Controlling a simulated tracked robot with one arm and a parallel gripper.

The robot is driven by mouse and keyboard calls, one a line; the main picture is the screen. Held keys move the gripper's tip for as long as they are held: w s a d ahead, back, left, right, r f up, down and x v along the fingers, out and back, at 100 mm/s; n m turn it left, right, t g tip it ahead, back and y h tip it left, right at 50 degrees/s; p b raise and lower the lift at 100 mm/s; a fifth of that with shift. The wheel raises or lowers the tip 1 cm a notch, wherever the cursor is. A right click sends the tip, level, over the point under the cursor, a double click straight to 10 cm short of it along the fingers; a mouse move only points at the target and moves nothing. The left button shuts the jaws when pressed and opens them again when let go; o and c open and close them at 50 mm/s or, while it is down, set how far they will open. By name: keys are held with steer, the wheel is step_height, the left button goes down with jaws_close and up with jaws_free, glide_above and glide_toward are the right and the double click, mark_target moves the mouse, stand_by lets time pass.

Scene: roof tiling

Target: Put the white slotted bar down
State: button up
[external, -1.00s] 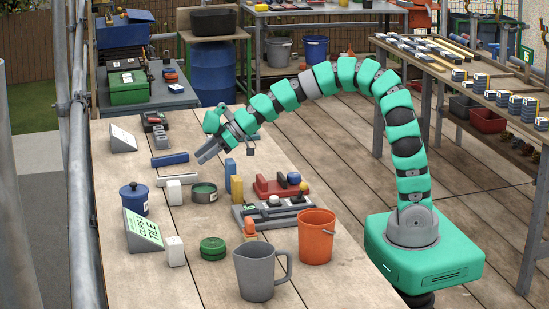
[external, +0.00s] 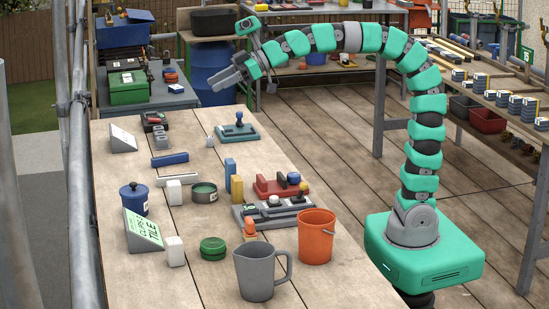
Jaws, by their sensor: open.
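My gripper (external: 214,84) is open and empty, raised above the far end of the wooden table (external: 125,285), its fingers pointing left. Below it stands a teal board (external: 237,132) with a blue knob. A small pale piece (external: 210,141) rests at this board's left edge; it may be the white slotted bar, but it is too small to tell whether it has slots. Two plain white blocks stand on the left of the table, one by the blue pot (external: 174,192) and one by the green-lettered sign (external: 175,251). No slots show on them.
A grey jug (external: 258,271) and an orange bucket (external: 316,236) stand at the near end. Bare wood surrounds the teal board's near side.

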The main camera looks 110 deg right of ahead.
steer(key=s+a+r+t, duration=0.2)
steer(key=s+a+r, duration=0.8)
steer(key=a+r, duration=0.3)
step_height(320, 180, up, 2)
steer(key=shift+m, duration=0.3)
steer(key=shift+a, duration=0.1)
